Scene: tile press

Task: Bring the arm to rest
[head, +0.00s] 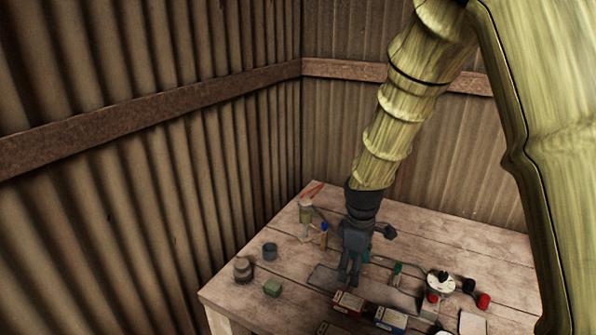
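My arm is yellow-green and reaches down from the upper right of the head view. My dark grey gripper (350,280) points down over the wooden table (225,291), among small objects. Its fingers look close together, but the view is too small to tell whether they are open or shut, or whether anything is between them. A flat grey plate (323,278) lies just left of the fingertips. I cannot tell whether the fingertips touch the table.
A grey cup (270,251), a jar (243,269) and a green block (272,288) stand on the left. Red-and-white (348,302) and blue (391,319) boxes lie in front. A round white device (440,284) stands right. Corrugated walls (150,190) close off the back and left.

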